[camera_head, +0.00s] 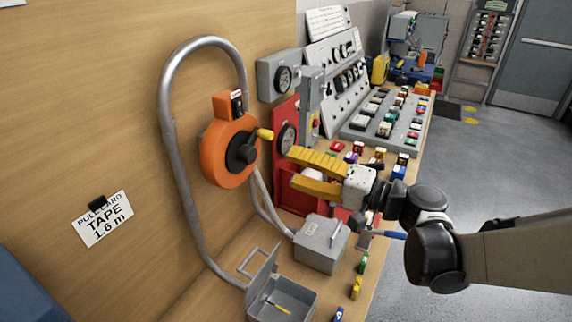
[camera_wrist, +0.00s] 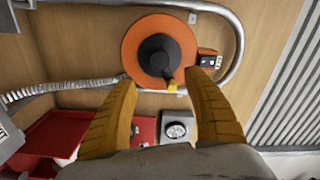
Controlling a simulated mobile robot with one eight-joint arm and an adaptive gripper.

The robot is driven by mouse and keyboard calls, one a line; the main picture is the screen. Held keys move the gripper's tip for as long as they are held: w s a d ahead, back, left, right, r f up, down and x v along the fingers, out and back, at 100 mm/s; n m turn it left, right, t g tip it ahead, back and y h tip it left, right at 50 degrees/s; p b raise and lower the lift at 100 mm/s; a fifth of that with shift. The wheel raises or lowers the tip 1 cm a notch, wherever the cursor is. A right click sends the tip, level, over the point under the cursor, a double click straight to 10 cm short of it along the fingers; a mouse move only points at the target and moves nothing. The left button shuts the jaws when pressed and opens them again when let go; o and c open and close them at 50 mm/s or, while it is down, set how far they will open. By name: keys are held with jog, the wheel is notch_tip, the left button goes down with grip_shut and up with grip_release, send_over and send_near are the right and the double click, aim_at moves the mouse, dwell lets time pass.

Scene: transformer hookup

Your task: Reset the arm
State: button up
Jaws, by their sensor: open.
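My gripper (camera_head: 287,168) has two yellow fingers and is at the end of my arm, which reaches in from the right in the head view. The fingers point left toward an orange round reel (camera_head: 222,158) with a black hub and a yellow knob (camera_head: 265,134), mounted on the wooden wall. In the wrist view my gripper (camera_wrist: 163,85) has its fingers wide apart with nothing between them. The reel (camera_wrist: 135,52) and its yellow knob (camera_wrist: 172,86) are ahead of the fingertips. The fingers look apart from the knob.
A grey conduit (camera_head: 168,130) loops around the reel. An open grey box (camera_head: 282,302) and a closed grey box (camera_head: 321,243) are below. A red bin (camera_wrist: 45,140) and a gauge (camera_wrist: 176,129) are near my fingers. Small coloured parts and panels crowd the bench; the floor at right is clear.

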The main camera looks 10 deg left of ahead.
jog(key=s+d+f+h, duration=0.4)
jog(key=s+d+h, duration=0.1)
jog(key=d, duration=0.2)
jog(key=s+d+f+n+h+b, duration=0.1)
jog(key=s+d+f+h, duration=0.2)
jog(key=s+d+h, duration=0.2)
jog(key=s+d+f+h, duration=0.4)
jog(key=s+d+h, duration=0.2)
jog(key=d, duration=0.5)
jog(key=shift+d+f+h, duration=0.2)
jog(key=shift+f+h, duration=0.1)
dwell(1.3)
